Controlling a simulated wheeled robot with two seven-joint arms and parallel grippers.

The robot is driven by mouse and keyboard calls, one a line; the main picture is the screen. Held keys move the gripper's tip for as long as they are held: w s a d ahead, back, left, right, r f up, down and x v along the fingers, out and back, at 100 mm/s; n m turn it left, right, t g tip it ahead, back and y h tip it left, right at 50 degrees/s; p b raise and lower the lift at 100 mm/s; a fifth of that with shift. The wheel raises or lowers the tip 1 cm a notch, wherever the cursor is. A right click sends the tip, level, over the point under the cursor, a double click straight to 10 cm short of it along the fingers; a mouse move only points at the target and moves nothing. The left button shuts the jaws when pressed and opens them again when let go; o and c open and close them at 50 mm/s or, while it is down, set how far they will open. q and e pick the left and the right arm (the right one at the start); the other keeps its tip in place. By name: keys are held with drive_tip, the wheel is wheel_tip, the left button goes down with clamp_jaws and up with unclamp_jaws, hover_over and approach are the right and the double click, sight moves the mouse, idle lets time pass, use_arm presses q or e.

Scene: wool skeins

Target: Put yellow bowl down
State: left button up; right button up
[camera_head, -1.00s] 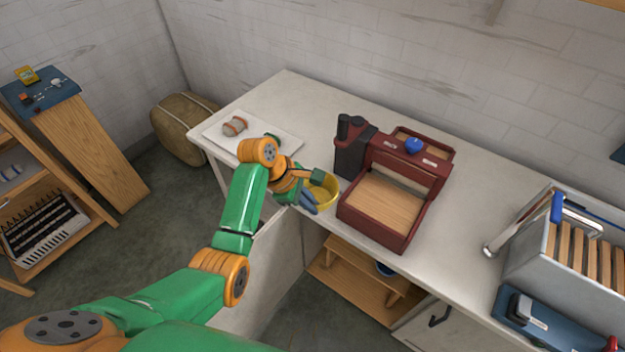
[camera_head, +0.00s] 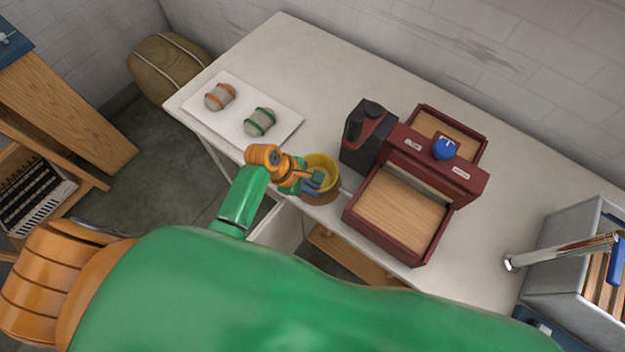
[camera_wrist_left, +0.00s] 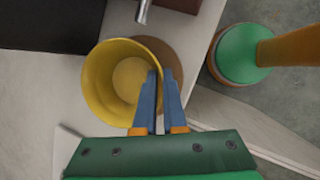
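The yellow bowl (camera_head: 322,165) is upright at the counter's front edge, left of the dark red machine. It also shows in the left wrist view (camera_wrist_left: 103,85). My left gripper (camera_head: 314,182) is shut on the bowl's wall, with one blue finger inside and one outside; the fingers (camera_wrist_left: 158,90) also show in the left wrist view. A round brown mat (camera_head: 322,197) lies under the bowl and partly hidden by it; it shows to the bowl's right in the left wrist view (camera_wrist_left: 168,55). I cannot tell whether the bowl touches it. My right gripper is out of view.
A dark red machine (camera_head: 418,255) with a wooden bed and blue knob stands close on the right. A white board (camera_head: 205,120) with an orange-banded skein (camera_head: 220,96) and a green-banded skein (camera_head: 260,122) lies to the left. A grey bin (camera_head: 548,262) stands far right.

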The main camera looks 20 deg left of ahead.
use_arm(q)
drive_tip(key=o, duration=0.3)
drive_tip(key=shift+s, duration=0.25)
drive_tip(key=shift+o, duration=0.6)
drive_tip(key=shift+s+d+r, duration=0.15)
drive_tip(key=shift+s, duration=0.25)
drive_tip(key=shift+w+a+r, duration=0.15)
drive_tip(key=shift+w+a, duration=0.05)
drive_tip(key=v, duration=1.1)
drive_tip(key=shift+r, duration=0.25)
drive_tip(key=shift+s, duration=0.2)
